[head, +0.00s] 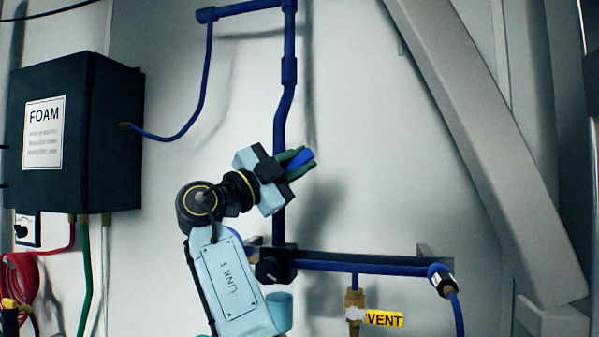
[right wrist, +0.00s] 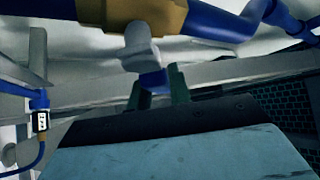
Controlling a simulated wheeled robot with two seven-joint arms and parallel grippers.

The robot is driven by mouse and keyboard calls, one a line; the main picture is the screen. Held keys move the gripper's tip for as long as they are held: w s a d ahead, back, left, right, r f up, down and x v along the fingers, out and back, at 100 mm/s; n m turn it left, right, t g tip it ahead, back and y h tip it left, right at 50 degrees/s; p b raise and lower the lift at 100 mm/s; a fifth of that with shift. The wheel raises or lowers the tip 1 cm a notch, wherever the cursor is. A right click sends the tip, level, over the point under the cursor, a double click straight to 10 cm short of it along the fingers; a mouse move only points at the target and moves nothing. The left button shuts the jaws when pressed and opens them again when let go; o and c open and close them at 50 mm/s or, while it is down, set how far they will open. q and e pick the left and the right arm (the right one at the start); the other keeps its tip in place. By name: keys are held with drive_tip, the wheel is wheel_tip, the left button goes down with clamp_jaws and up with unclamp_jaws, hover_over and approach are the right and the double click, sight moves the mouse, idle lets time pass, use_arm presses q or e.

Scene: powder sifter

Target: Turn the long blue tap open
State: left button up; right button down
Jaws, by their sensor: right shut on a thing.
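The long blue tap handle (head: 304,160) shows in the head view as a blue bar between the dark green fingers of my right gripper (head: 299,163). The gripper is shut on it, in front of the vertical blue pipe (head: 290,110). In the right wrist view, the blue handle (right wrist: 154,82) sits between the fingertips, below a pale grey stem (right wrist: 136,45). The stem hangs from a brass valve body (right wrist: 132,12) on a blue pipe. In the head view the valve body is hidden behind the gripper. My left gripper is not in view.
A black FOAM box (head: 72,130) hangs at the left. Below the gripper are a black fitting (head: 276,267), a horizontal blue pipe (head: 385,269) and a brass fitting (head: 354,308) beside a yellow VENT label (head: 384,319). A grey diagonal beam (head: 490,150) crosses the right side.

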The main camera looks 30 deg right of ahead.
idle(0.4)
drive_tip(key=c, duration=1.3)
unclamp_jaws()
drive_tip(key=b+v, duration=0.3)
drive_tip(key=v, duration=1)
drive_tip(key=shift+a+f, duration=0.1)
drive_tip(key=shift+a, duration=0.05)
